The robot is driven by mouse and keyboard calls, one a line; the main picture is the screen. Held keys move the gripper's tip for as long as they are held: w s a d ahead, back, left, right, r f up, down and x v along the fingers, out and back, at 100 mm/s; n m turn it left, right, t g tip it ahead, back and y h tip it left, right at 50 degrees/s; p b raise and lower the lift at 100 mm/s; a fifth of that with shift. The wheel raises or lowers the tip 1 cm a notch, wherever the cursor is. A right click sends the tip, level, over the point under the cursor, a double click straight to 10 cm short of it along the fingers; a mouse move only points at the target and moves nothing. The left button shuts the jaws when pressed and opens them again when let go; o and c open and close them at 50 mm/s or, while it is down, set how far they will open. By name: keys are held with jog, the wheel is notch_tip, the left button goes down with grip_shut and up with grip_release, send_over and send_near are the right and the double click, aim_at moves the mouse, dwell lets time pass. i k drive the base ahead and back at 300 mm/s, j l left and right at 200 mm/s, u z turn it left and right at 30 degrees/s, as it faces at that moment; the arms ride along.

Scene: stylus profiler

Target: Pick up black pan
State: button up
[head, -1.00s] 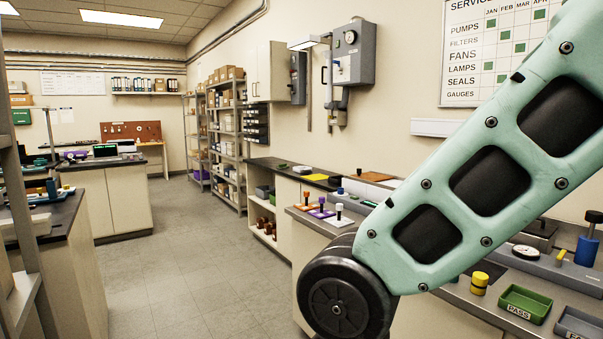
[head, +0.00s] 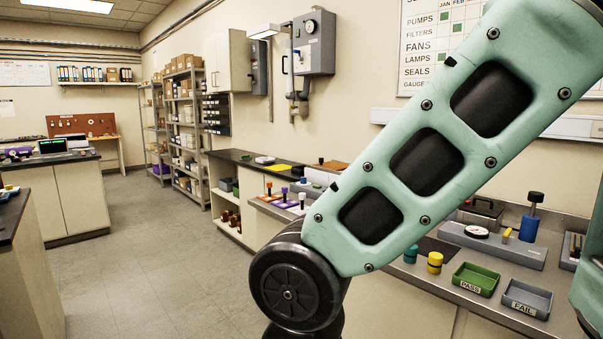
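I cannot make out a black pan for certain in the head view. A dark box-like item with a handle (head: 480,213) stands at the back of the right bench, partly behind other items. Part of that bench is hidden by my pale green arm, which crosses the right half of the picture down to a black joint. My gripper is out of the picture.
The right bench (head: 405,283) holds a green PASS tray (head: 476,280), a grey FAIL tray (head: 528,298), a yellow-capped piece (head: 435,262), a teal piece (head: 411,253) and a blue-handled tool (head: 530,218). The grey floor (head: 150,260) at left is clear.

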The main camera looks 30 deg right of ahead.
aim_at(299, 168)
jog(key=i+l, duration=0.1)
jog(key=i, duration=0.6)
jog(key=i+l+u, duration=0.1)
jog(key=i+u, duration=0.3)
jog(key=i, duration=1.6)
jog(key=i+z, duration=0.15)
jog(key=i, duration=0.8)
jog(key=i+j+z, duration=0.15)
jog(key=i, duration=0.8)
jog(key=i+z, duration=0.55)
jog(key=z, duration=0.25)
jog(key=i+j+z, duration=0.15)
jog(key=z, duration=0.25)
jog(key=i+j+z, duration=0.25)
jog(key=z, duration=0.15)
jog(key=i+z, duration=0.2)
jog(key=z, duration=0.2)
jog(key=i+j+z, duration=0.15)
jog(key=z, duration=0.25)
jog(key=i+j+z, duration=0.2)
jog(key=z, duration=0.2)
jog(key=i+j+z, duration=0.15)
jog(key=z, duration=0.25)
jog(key=i+j+z, duration=0.1)
jog(key=j+z, duration=0.3)
jog(key=i+j+z, duration=0.1)
jog(key=j+z, duration=0.15)
